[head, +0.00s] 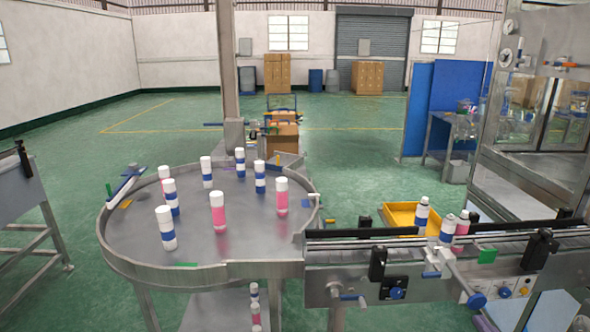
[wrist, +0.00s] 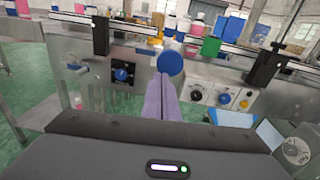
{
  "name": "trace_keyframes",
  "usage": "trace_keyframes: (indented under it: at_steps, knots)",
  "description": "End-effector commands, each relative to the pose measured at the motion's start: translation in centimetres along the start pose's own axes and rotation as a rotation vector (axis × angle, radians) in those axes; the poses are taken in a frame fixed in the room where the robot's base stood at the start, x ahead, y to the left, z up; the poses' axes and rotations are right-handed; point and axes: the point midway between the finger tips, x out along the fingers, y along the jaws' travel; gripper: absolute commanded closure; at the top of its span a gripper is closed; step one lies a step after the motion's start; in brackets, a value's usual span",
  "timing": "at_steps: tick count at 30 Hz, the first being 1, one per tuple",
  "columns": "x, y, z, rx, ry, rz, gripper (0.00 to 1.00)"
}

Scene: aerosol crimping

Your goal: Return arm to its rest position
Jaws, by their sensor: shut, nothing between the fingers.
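My gripper (wrist: 162,85) shows in the wrist view as two purple-grey fingers pressed together, with nothing between them. The fingers point at the front of the conveyor (wrist: 215,62), their tips just below a round blue knob (wrist: 171,63) in the picture. I cannot tell whether they touch it.
A round steel table (head: 130,240) holds several white-capped cans with blue or pink bands. It adjoins the conveyor (head: 345,258), which carries a few cans (head: 422,212) near a yellow bin (head: 400,215). A glazed machine (head: 520,130) stands right.

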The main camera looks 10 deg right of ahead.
Motion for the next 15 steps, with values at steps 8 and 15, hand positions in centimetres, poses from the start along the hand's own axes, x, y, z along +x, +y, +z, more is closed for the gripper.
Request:
trace_keyframes:
  at_steps: [8, 15]
  knots:
    - [-1.3, 6.9, -3.1, -0.13, 0.147, 0.276, 1.0]
    - [-3.1, 14.3, -3.4, -0.365, 0.245, 0.596, 1.0]
